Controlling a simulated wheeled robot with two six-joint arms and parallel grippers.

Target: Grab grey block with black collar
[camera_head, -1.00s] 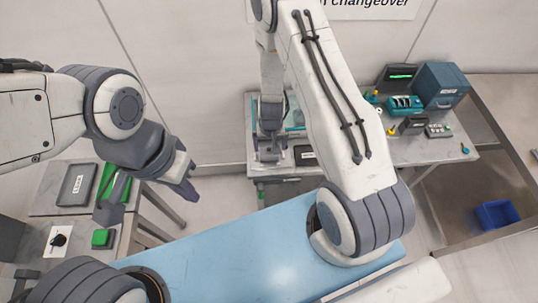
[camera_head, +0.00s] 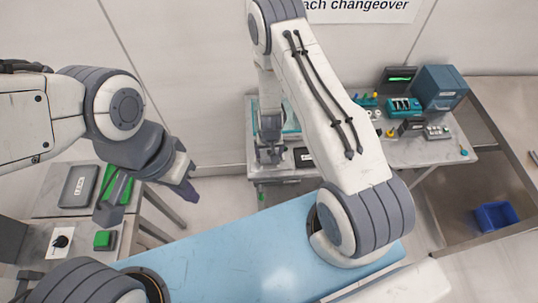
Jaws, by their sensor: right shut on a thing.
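My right gripper (camera_head: 270,154) is over the left part of the far workbench, at the teal tray (camera_head: 292,122). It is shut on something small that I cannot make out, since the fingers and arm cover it. I cannot pick out a grey block with a black collar for sure anywhere in view. My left gripper (camera_head: 148,203) is open and empty above the left side table, its two fingers spread wide.
The far workbench (camera_head: 452,152) bears a teal box (camera_head: 439,87), a teal rack (camera_head: 403,106) and several small parts. A blue bin (camera_head: 496,216) stands low at the right. The left table holds a grey case (camera_head: 77,186) and a green button (camera_head: 103,240).

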